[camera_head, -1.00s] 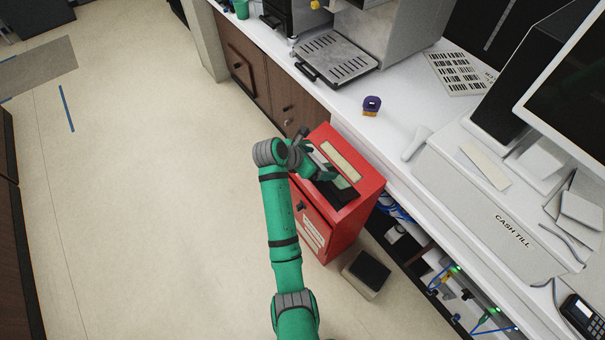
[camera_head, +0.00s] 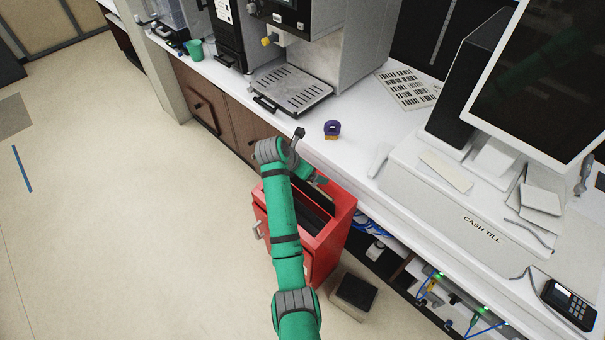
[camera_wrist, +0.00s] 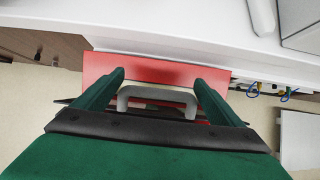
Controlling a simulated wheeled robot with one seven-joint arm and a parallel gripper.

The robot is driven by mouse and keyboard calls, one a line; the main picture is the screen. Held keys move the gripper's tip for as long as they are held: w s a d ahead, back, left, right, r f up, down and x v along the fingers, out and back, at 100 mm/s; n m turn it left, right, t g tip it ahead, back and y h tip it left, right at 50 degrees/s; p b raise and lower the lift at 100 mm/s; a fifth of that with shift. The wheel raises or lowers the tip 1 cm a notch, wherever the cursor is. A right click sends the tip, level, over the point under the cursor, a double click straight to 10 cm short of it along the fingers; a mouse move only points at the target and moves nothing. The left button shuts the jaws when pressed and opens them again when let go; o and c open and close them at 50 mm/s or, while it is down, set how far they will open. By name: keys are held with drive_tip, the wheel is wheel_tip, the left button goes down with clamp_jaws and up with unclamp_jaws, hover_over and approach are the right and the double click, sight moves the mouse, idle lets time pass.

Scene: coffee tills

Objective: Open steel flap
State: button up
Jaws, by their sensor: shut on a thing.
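The red box (camera_head: 338,222) stands on the floor against the counter, with a dark opening in its top. The steel flap (camera_head: 320,196) shows as a dark panel tilted up at the opening, partly hidden by my arm. In the wrist view, my gripper (camera_wrist: 158,88) has its green fingers at the two ends of a grey handle (camera_wrist: 158,93), shut on it. The flap's thin dark edge shows on both sides of the fingers. In the head view, my gripper (camera_head: 316,178) is above the box's back edge. A pale handle (camera_head: 257,230) sticks out at the box's left side.
The white counter (camera_head: 345,160) runs right behind the box, carrying a purple-and-orange object (camera_head: 332,129), a drip tray (camera_head: 290,93) and the cash till (camera_head: 450,205). A dark-topped block (camera_head: 355,292) stands right of the box.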

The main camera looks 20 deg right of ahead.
drive_tip(key=shift+w+d+f+g+y, duration=0.2)
drive_tip(key=shift+d+f+g+y, duration=0.15)
drive_tip(key=shift+d+y, duration=0.4)
drive_tip(key=shift+a+f, duration=0.1)
drive_tip(key=o, duration=1.3)
drive_tip(key=r, duration=0.1)
wheel_tip(320, 180, up, 9)
hover_over(302, 182)
drive_tip(key=shift+w+d, duration=0.2)
drive_tip(key=shift+w+f, duration=0.1)
